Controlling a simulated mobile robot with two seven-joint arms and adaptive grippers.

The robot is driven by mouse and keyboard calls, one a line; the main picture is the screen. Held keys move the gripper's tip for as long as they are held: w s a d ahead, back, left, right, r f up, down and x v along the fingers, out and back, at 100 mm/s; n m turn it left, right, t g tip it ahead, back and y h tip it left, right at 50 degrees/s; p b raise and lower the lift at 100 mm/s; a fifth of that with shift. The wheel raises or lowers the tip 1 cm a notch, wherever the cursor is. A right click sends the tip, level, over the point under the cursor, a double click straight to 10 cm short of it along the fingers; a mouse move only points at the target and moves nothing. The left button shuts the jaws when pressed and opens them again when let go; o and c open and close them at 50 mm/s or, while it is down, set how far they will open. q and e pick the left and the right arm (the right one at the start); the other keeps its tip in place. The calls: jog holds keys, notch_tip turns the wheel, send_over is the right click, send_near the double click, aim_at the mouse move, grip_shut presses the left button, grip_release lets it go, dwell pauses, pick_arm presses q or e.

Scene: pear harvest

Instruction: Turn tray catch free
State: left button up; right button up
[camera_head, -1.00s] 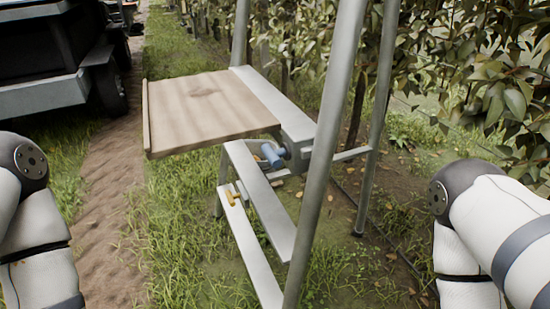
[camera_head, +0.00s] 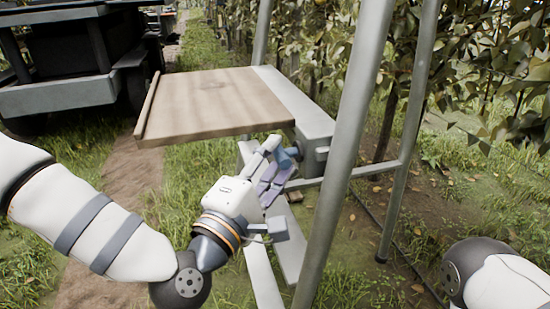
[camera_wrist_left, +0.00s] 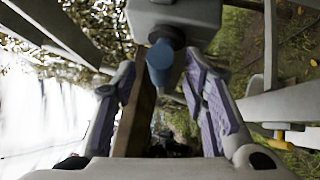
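The wooden tray (camera_head: 215,100) sticks out level from the grey metal ladder frame. Below its right edge, a blue catch handle (camera_head: 287,156) projects from a grey housing (camera_head: 316,155). My left gripper (camera_head: 275,162) is under the tray's front right corner, at the blue handle. In the left wrist view, the blue handle (camera_wrist_left: 160,62) shows between the two spread fingers, with a gap on each side. The fingers look open, and I cannot tell whether either touches the handle. My right gripper is out of view; only part of my right arm shows.
A ladder leg (camera_head: 345,150) slants down just right of the catch. A yellow part (camera_wrist_left: 280,136) shows at the right in the left wrist view. A dark vehicle (camera_head: 75,80) stands at the far left, and leafy trees (camera_head: 480,70) fill the right.

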pick_arm(q)
jog(key=shift+w+d, duration=0.15)
jog(key=shift+w, duration=0.15)
jog(key=shift+c, duration=0.4)
grip_shut()
